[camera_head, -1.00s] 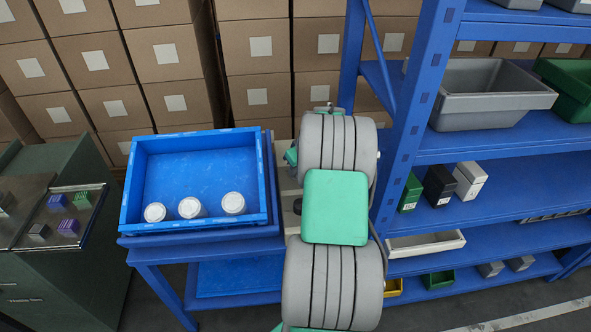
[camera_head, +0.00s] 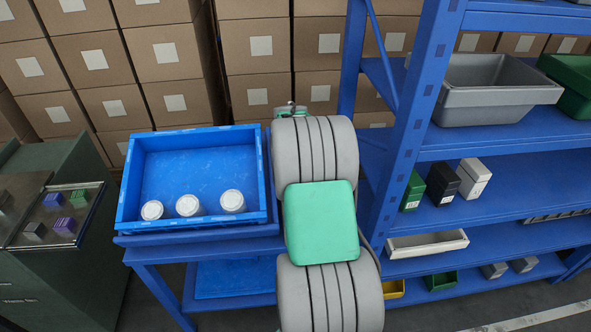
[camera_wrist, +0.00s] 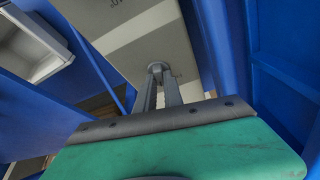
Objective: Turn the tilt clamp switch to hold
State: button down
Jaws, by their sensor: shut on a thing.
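In the wrist view, my gripper (camera_wrist: 159,92) reaches up to a pale panel (camera_wrist: 140,30). Its two grey fingers are close together on a small grey round knob, the tilt clamp switch (camera_wrist: 157,67). Small dark markings lie on the panel near the knob, too small to read, so the switch's setting cannot be told. In the head view, my own arm hides the gripper, the switch and the panel.
A blue tray (camera_head: 127,195) with three white-lidded round containers (camera_head: 188,206) sits left of my arm. A blue shelf rack (camera_head: 408,130) stands close on the right. A green cabinet (camera_head: 95,190) is at far left, with stacked cartons (camera_head: 180,60) behind.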

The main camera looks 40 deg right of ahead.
jog(key=shift+m+g+h+b, duration=0.3)
jog(key=shift+m+g, duration=0.3)
jog(key=shift+m, duration=1)
jog(key=shift+a, duration=0.1)
jog(key=c, duration=1.5)
grip_release()
jog(key=shift+o, duration=0.2)
jog(key=v, duration=0.7)
jog(key=shift+r, duration=0.35)
jog(key=shift+a, duration=0.1)
